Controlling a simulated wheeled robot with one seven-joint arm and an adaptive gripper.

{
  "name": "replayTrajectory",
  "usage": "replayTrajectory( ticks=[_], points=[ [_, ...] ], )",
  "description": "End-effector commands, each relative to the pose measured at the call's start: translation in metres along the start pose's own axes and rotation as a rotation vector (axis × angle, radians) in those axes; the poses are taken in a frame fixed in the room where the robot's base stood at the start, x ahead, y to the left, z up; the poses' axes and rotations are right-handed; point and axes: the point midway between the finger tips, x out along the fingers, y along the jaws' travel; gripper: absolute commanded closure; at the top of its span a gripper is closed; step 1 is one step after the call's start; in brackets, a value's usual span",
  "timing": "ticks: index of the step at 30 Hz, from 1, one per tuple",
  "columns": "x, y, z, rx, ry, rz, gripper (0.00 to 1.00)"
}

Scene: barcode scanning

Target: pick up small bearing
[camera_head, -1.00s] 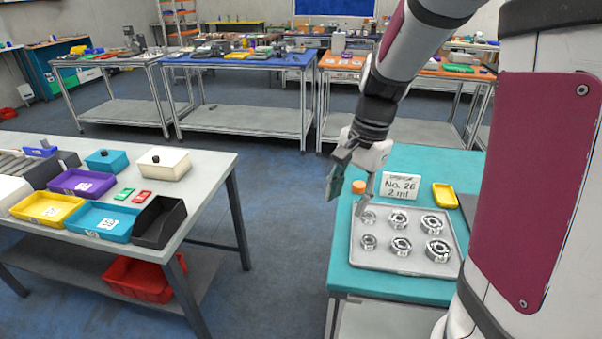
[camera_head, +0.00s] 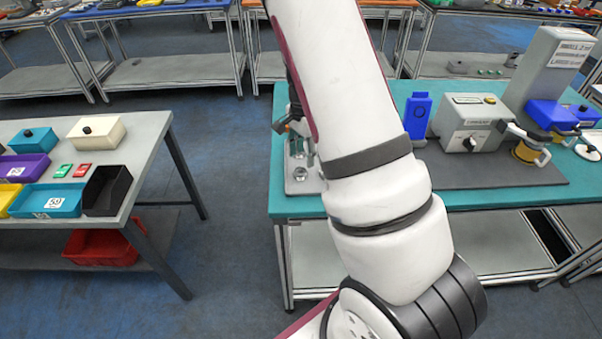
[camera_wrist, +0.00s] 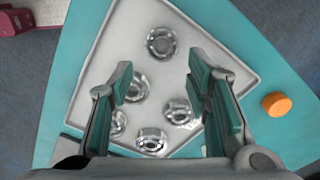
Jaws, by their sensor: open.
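My gripper (camera_wrist: 163,82) is open and empty above a light grey tray (camera_wrist: 115,40) of shiny ring bearings in the wrist view. One bearing (camera_wrist: 161,43) lies beyond the fingertips, near the middle of the gap. Several others, such as this bearing (camera_wrist: 178,111) and this bearing (camera_wrist: 151,140), lie lower between the fingers. The fingers partly cover the tray. I cannot tell surely from the wrist view which bearing is small. In the head view my gripper (camera_head: 292,126) is mostly behind my arm; a bearing (camera_head: 300,173) shows near the tray's left edge.
The tray lies on a teal-topped table (camera_head: 430,202). An orange cap (camera_wrist: 277,104) stands beside the tray. A blue holder (camera_head: 417,115) and a grey machine (camera_head: 470,122) stand to the right. A separate left table (camera_head: 150,160) holds bins, with open floor between the tables.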

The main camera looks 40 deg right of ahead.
Motion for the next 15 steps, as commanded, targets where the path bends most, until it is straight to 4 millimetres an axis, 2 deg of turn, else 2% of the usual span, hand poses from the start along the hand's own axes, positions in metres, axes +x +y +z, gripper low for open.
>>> replayTrajectory(
  ticks=[7, 15],
  points=[
    [0.016, 0.001, 0.002, -0.001, 0.000, 0.003, 0.56],
    [0.050, -0.002, 0.006, -0.001, -0.001, 0.002, 0.56]
  ],
)
